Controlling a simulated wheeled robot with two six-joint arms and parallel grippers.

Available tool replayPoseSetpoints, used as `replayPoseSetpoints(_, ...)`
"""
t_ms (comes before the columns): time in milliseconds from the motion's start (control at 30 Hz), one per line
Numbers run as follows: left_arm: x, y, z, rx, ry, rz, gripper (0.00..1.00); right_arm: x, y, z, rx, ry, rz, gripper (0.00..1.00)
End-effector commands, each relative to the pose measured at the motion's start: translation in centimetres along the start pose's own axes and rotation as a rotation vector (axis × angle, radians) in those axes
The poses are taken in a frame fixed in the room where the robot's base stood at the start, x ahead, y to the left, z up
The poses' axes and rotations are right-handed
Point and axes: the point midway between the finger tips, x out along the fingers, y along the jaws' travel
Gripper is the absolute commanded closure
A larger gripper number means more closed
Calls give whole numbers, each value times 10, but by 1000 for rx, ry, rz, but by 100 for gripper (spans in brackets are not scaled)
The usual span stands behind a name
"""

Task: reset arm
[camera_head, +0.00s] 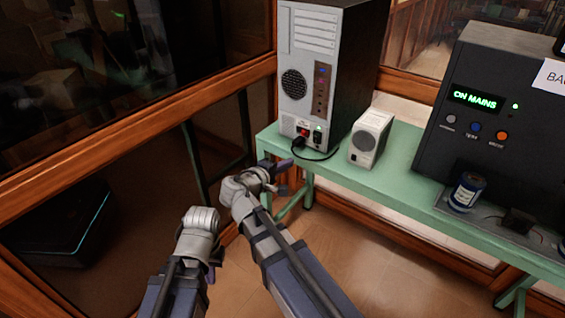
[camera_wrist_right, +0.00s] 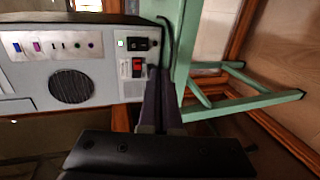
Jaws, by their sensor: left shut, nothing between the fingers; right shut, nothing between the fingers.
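My right gripper (camera_head: 282,174) is in front of the left end of the green bench, low beside the computer tower. In the right wrist view its dark fingers (camera_wrist_right: 160,108) are together with nothing between them, in front of the tower's lower panel and the bench edge. My left gripper (camera_head: 216,257) is lower and further left, over the floor beside the wooden-framed glass, largely hidden by its own wrist. It is shut and holds nothing that I can see.
The green bench (camera_head: 400,187) carries a computer tower (camera_head: 306,75), a small grey speaker-like box (camera_head: 369,139), a black unit reading "ON MAINS" (camera_head: 480,130) and a blue cylinder (camera_head: 466,192). A wooden rail (camera_head: 120,141) with glass runs along the left. Brown floor (camera_head: 355,260) is clear in front of the bench.

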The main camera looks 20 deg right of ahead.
Motion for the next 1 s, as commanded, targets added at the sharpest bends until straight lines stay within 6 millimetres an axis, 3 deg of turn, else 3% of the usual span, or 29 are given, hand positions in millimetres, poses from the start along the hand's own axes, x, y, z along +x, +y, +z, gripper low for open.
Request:
replayPoseSetpoints(567, 0, 0, 0, 0, 0, 0, 100, -1, -5, 3, 9, -4, -20, 100)
replayPoseSetpoints(667, 0, 0, 0, 0, 0, 0, 100, -7, -27, 12, 47, -24, -113, 100)
replayPoseSetpoints(767, 0, 0, 0, 0, 0, 0, 100, -24, -69, 27, 114, -64, -298, 100)
replayPoseSetpoints(900, 0, 0, 0, 0, 0, 0, 100, -65, -133, 45, 189, -135, -596, 100)
replayPoseSetpoints(1000, 0, 0, 0, 0, 0, 0, 100, -96, -164, 53, 215, -175, -769, 100)
